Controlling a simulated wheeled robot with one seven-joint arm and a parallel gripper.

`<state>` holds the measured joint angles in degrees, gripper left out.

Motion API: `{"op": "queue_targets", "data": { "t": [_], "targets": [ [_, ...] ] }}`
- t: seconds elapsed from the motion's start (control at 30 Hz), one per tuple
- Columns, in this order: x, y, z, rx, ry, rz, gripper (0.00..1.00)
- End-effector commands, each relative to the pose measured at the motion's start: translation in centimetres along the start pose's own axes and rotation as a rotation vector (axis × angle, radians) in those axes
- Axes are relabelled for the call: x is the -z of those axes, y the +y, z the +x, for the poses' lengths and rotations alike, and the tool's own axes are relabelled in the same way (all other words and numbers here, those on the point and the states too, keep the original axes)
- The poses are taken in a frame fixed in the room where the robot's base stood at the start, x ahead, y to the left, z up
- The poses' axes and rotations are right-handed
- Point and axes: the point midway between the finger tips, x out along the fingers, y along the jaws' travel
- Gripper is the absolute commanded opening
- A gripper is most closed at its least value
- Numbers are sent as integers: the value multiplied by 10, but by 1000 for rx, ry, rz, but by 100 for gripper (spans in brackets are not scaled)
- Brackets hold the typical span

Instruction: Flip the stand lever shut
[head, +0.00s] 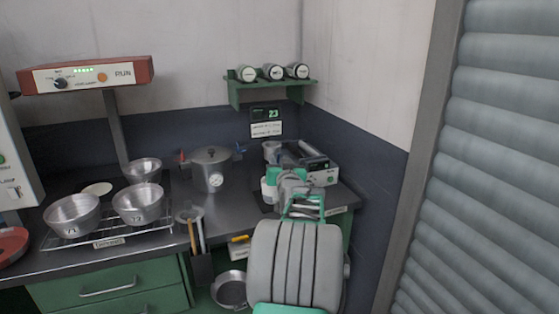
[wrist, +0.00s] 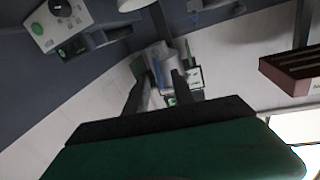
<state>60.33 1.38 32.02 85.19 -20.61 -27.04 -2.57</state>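My gripper (wrist: 160,87) shows in the wrist view with its two dark fingers apart and a gap between them. A grey-blue shape (wrist: 161,62) with a dark upright bar shows past the fingertips; I cannot tell what it is or whether it touches them. In the head view my arm reaches over the right end of the counter, beside a grey bench device (head: 318,168), and hides part of that area. I cannot make out the stand lever with certainty in either view. A lidded steel pot (head: 210,172) with a gauge has a red handle (head: 182,158) and a blue handle (head: 240,149).
Several steel bowls (head: 138,205) stand on and by a wire rack at the left. A red heater unit (head: 87,75) stands on a post above them. A green wall shelf (head: 270,88) holds three jars. A wall display (head: 266,115) reads 23. A shutter (head: 505,170) closes the right.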

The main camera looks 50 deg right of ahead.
Motion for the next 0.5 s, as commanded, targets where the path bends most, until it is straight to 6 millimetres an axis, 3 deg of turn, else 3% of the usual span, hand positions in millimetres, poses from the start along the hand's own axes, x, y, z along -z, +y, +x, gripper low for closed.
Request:
{"op": "queue_targets", "data": {
  "t": [0.2, 0.5],
  "targets": [
    [0, 0, 1, 0, 0, 0, 31],
    [0, 0, 0, 0, 0, 0, 6]
  ]
}}
